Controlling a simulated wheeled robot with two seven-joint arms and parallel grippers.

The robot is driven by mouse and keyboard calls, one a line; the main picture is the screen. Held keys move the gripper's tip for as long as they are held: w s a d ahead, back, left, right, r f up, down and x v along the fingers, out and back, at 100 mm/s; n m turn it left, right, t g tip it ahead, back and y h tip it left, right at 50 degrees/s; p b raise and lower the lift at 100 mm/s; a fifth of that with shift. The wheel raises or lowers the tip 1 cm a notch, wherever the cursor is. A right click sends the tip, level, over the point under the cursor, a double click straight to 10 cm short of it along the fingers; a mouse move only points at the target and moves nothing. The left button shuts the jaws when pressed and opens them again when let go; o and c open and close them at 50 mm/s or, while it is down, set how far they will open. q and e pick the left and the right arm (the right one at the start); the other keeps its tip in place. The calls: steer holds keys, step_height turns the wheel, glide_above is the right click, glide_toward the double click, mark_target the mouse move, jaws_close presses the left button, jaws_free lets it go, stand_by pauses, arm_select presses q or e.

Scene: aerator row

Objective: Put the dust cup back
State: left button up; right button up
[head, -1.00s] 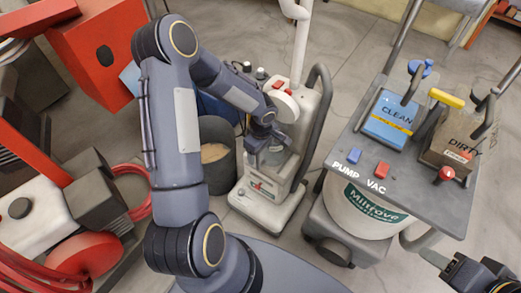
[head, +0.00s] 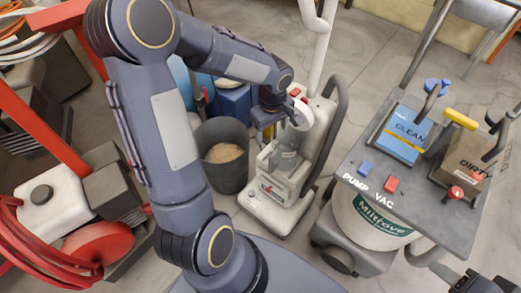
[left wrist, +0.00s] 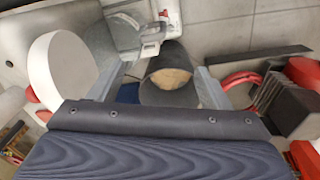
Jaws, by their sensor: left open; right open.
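The dust cup (head: 286,160) is a clear grey cup standing upright in the front bay of the white upright vacuum (head: 272,212). I cannot tell whether it is latched. In the left wrist view the cup (left wrist: 122,34) shows at the top, with its pale handle beside it. My left gripper (head: 266,128) is open and empty, just left of the vacuum's upper body and apart from the cup. Its two fingers stand wide apart in the left wrist view (left wrist: 158,68). My right gripper (head: 470,284) is open at the bottom right edge, partly cut off.
A dark bin (head: 222,172) with tan debris stands left of the vacuum. A grey cart (head: 410,185) with blue and red switches and CLEAN and DIRTY boxes stands to the right. Red machinery (head: 95,250) fills the left. Open floor shows behind the vacuum.

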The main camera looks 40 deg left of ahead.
arm_select(q)
steer(key=s+d+r+m+t+h, duration=0.2)
steer(key=s+r+m, duration=0.4)
steer(key=s, duration=0.3)
steer(key=s+d+r+m+t+h, duration=0.1)
steer(key=s+d+r+m+t, duration=0.2)
steer(key=s+r+m, duration=0.3)
steer(key=shift+s+d+r+h, duration=0.45)
steer(key=shift+s+d, duration=0.3)
steer(key=shift+s, duration=0.9)
